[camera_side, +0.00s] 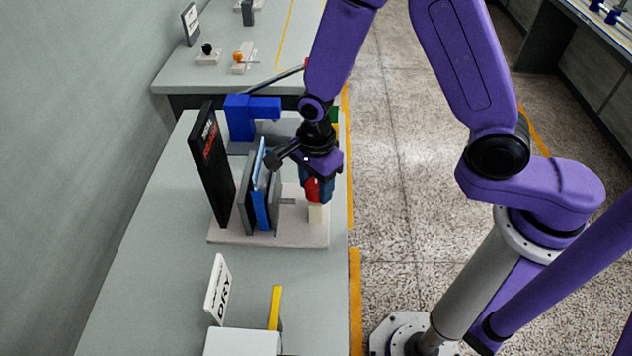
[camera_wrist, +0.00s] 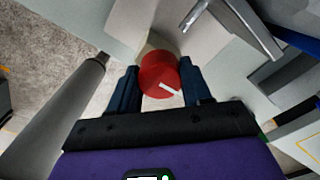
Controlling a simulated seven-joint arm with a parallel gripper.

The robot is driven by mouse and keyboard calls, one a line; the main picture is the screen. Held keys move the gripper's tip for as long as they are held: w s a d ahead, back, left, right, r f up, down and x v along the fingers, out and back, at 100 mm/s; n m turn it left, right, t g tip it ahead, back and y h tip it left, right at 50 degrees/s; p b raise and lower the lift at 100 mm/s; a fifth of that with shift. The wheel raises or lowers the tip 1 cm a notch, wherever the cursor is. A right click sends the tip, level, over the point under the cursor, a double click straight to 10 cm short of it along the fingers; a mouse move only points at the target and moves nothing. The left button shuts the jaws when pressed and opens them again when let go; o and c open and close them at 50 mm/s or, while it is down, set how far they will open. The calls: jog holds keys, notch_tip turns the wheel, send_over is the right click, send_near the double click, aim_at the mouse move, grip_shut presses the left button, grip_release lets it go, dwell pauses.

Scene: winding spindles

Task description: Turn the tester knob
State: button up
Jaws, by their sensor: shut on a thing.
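The tester knob (camera_wrist: 158,73) is a round red knob with a white mark on its face, seen in the wrist view between my two dark blue fingers. My gripper (camera_wrist: 160,86) is shut on it, one finger on each side. The white mark points toward the lower right in that view. In the side view the red knob (camera_side: 313,188) shows below my gripper (camera_side: 318,192), above a pale block (camera_side: 318,212) on the tester's light base plate (camera_side: 300,234). Part of the knob is hidden by my fingers there.
Left of my gripper stand a blue and grey upright plate assembly (camera_side: 259,195) and a tall black panel (camera_side: 212,165). A blue bracket (camera_side: 240,112) is behind. A white DRY sign (camera_side: 218,290) and a yellow strip (camera_side: 275,307) stand in front. Bare bench lies to the left.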

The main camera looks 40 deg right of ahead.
aim_at(316, 184)
jog(key=shift+a, duration=0.1)
dwell(0.4)
jog(key=o, duration=1.1)
jog(key=shift+c, duration=0.2)
notch_tip(316, 184, up, 17)
jog(key=shift+r, duration=0.2)
jog(key=shift+s, duration=0.1)
